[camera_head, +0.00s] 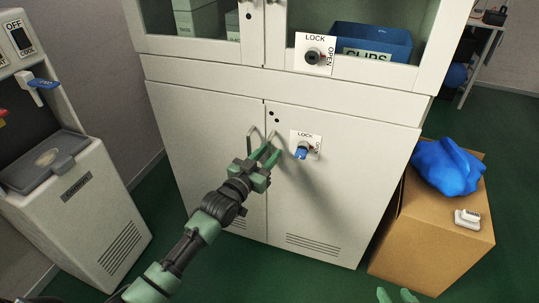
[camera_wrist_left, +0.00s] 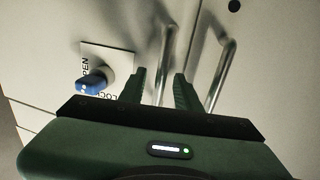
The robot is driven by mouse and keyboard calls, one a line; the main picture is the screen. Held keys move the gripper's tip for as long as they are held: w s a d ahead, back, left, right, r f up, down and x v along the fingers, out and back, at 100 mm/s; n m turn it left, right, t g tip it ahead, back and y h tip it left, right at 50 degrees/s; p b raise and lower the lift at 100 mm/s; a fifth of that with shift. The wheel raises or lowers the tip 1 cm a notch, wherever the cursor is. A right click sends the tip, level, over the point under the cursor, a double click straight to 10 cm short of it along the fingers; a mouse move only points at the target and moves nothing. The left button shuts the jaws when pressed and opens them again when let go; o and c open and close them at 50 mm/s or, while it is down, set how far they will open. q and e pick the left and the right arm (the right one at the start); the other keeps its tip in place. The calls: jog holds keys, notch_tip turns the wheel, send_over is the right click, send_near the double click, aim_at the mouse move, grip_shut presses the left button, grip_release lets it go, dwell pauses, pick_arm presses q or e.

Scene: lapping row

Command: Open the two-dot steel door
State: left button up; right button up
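The two-dot steel door (camera_head: 330,190) is the right lower door of the white cabinet, with two black dots near its upper left corner. It looks shut. A blue lock knob (camera_head: 301,153) sits on its LOCK/OPEN plate; the knob also shows in the left wrist view (camera_wrist_left: 92,82). My left gripper (camera_head: 271,152) is at the door handles. In the left wrist view its fingers (camera_wrist_left: 160,88) are apart, with the bar handle (camera_wrist_left: 165,60) nearer the knob between them; contact is unclear. My right gripper (camera_head: 396,295) shows only green fingertips, spread apart, at the bottom edge.
The other lower door's handle (camera_head: 253,141) stands close beside the left gripper. A cardboard box (camera_head: 425,240) with a blue bag (camera_head: 447,167) stands at the cabinet's right. A grey machine (camera_head: 75,205) stands at the left. Green floor shows between them.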

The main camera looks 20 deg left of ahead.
pick_arm(q)
jog(key=shift+w+d, duration=0.1)
jog(key=shift+w, duration=0.3)
grip_shut()
dwell(1.3)
